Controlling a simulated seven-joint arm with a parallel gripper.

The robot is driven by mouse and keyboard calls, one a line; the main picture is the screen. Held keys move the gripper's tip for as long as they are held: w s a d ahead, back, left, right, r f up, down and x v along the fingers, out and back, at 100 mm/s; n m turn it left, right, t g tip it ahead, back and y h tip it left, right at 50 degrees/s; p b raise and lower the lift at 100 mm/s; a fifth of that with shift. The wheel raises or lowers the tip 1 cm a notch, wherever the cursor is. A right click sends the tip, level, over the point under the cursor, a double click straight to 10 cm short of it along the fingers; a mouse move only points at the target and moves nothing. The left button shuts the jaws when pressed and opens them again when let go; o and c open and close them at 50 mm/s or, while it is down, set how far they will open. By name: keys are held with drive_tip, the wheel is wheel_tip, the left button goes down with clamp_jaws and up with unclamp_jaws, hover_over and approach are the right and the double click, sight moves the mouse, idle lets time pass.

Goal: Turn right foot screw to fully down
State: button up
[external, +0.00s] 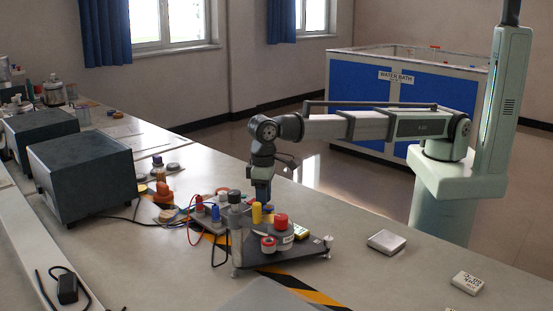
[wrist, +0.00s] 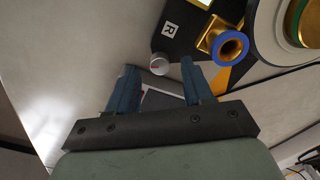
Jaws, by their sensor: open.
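A dark instrument base (external: 290,250) stands on the bench in the external view. Its black plate (wrist: 181,30), with a white "R" label, shows at the top of the wrist view. The right foot screw (wrist: 160,64), a small round grey knob with a red mark, sits at the plate's corner by that label. My gripper (wrist: 158,66) is open and empty, with its fingertips on either side of the knob in the picture. I cannot tell whether they are level with it. In the external view my gripper (external: 262,198) points down behind the instrument, which hides its tips and this knob.
A brass tube with a blue ring (wrist: 229,47) and a large round body stand right of the knob. Two dark boxes (external: 85,170) stand left. A small white box (external: 386,242) lies right, with clear bench around it.

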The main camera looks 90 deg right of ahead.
wheel_tip(320, 180, up, 12)
idle(0.5)
